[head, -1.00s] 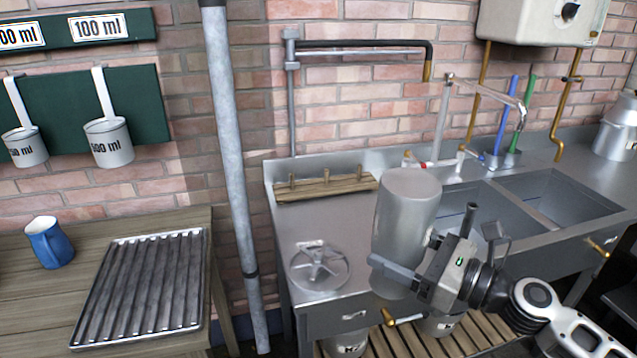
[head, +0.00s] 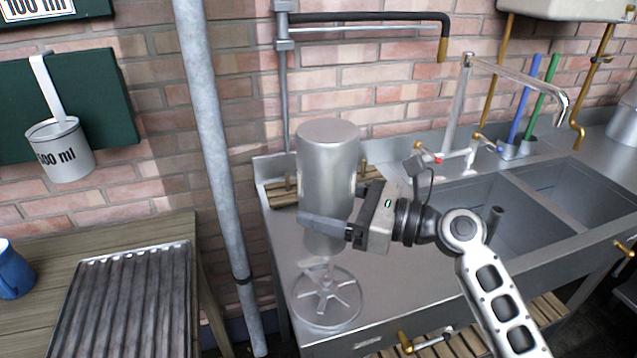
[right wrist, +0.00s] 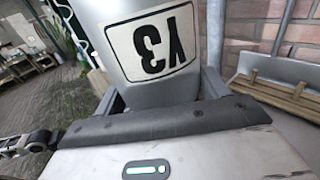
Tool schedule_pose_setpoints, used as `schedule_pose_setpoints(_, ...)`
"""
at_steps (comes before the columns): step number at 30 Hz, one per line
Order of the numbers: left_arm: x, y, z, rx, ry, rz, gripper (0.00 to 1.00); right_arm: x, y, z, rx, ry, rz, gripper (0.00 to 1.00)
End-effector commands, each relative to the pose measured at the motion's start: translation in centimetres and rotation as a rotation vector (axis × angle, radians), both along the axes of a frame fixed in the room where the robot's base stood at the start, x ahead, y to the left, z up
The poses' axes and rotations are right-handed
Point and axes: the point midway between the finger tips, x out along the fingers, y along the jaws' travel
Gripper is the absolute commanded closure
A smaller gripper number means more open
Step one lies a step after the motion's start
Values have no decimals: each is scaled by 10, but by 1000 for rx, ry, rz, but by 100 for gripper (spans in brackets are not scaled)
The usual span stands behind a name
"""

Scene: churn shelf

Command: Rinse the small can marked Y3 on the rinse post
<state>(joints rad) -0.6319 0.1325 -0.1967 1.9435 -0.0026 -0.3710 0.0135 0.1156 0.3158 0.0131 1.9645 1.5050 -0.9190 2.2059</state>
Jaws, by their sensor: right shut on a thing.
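The can marked Y3 (head: 328,165) is a grey metal cylinder held upside down, its flat closed end up. Its Y3 label (right wrist: 153,45) reads inverted in the right wrist view. My right gripper (head: 318,215) is shut around the can's side, coming from the right. The rinse post (head: 327,298), a round spoked ring with a short upright in its middle, stands on the steel counter directly below the can in the head view. The can's lower rim shows above the ring; whether the upright reaches inside it is hidden. My left gripper is not in view.
A wooden peg rack (head: 282,193) is behind the can against the brick wall. The double sink (head: 480,205) with its tap (head: 520,75) lies to the right. A grey pipe (head: 215,150) stands left, beside a ribbed drain tray (head: 125,305) and blue mug (head: 12,272).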

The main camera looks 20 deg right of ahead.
Motion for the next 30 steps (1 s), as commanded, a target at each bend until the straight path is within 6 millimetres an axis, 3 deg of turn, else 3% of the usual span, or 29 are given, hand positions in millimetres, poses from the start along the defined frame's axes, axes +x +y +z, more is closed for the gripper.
schedule_pose_setpoints(10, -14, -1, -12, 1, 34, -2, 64, 0, 0, -27, 3, 3, -1, 55)
schedule_pose_setpoints(18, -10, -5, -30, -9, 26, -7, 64, 0, 0, -58, 2, -2, -1, 55)
schedule_pose_setpoints(30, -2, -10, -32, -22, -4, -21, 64, 0, 0, -94, 3, 0, -1, 55)
